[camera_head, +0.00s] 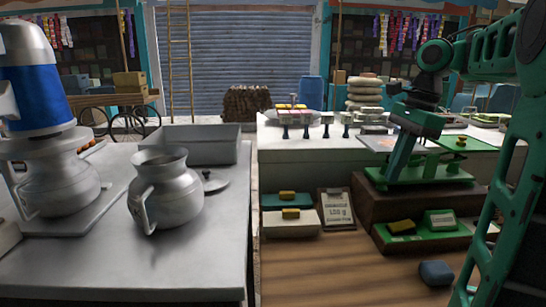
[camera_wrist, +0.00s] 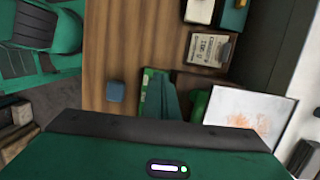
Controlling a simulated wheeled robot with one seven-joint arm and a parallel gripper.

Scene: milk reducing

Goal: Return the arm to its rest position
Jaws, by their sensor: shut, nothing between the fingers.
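My gripper (camera_head: 415,124) is at the right of the head view, green with a dark wrist above it. It is shut with nothing held, over the green stand (camera_head: 420,180) on the brown step behind the wooden surface. I cannot clearly tell its fingertips from the green parts below it. My arm bends down to it from the upper right, and its green links cover the right edge of the view. In the wrist view, the green hand and its dark front bar fill the bottom.
A steel counter (camera_head: 215,245) at left holds a steel jug (camera_head: 165,190), an open tray (camera_head: 190,146) and a blue-topped machine (camera_head: 35,90). A white counter (camera_head: 325,155) stands behind. Small boxes (camera_head: 290,222), a sign (camera_head: 337,210) and a blue block (camera_head: 436,273) sit on the wooden surface (camera_head: 345,270).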

